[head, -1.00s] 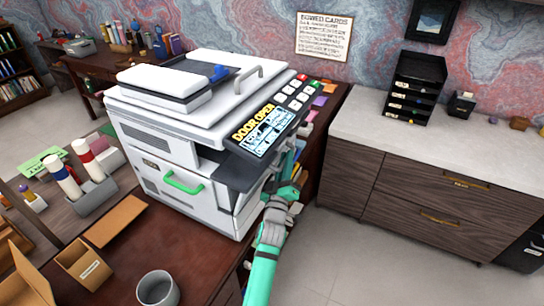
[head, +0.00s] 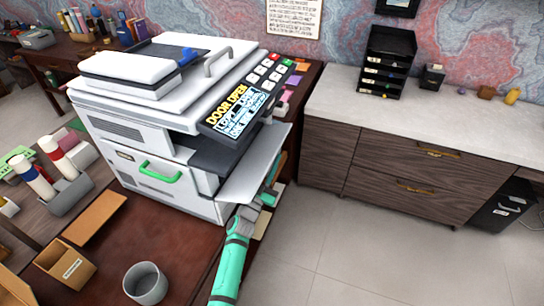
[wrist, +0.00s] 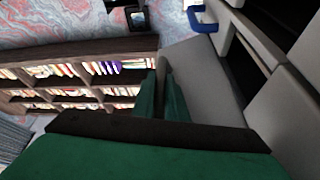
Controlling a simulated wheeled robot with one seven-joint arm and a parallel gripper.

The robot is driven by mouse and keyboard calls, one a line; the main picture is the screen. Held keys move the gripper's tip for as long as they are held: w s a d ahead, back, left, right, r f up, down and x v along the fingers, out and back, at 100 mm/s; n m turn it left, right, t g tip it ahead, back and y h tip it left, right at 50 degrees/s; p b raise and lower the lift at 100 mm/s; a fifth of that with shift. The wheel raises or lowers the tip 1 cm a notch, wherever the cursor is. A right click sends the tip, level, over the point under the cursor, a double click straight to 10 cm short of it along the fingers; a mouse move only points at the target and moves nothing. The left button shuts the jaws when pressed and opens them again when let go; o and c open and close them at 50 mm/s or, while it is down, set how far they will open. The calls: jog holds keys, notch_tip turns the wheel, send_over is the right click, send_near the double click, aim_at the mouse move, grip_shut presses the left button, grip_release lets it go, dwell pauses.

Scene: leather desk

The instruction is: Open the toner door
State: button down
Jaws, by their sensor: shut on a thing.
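The white printer (head: 150,105) stands on the leather desk, and its screen (head: 238,107) reads "DOOR OPEN". A light grey door panel (head: 256,165), which I take as the toner door, stands out from the printer's right side, swung open. Its grey face also fills the middle of the wrist view (wrist: 205,75). My gripper (wrist: 163,88) is shut on the panel's edge, with its green fingers close together. In the head view the fingers are mostly hidden behind the panel. The printer's inside behind the panel is dark and barely visible.
A green handle (head: 160,171) is on the printer's front. A grey cup (head: 146,284), a cardboard box (head: 64,266) and a holder (head: 70,190) with white tubes are to the left. A cabinet (head: 400,165) stands right, beyond clear floor.

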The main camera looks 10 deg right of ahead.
jog(key=shift+f+m+g+h, duration=0.3)
jog(key=shift+f+m, duration=0.25)
jog(key=shift+m, duration=0.15)
jog(key=shift+w+a+f, duration=0.1)
jog(key=shift+a+f, duration=0.05)
jog(key=shift+f, duration=0.3)
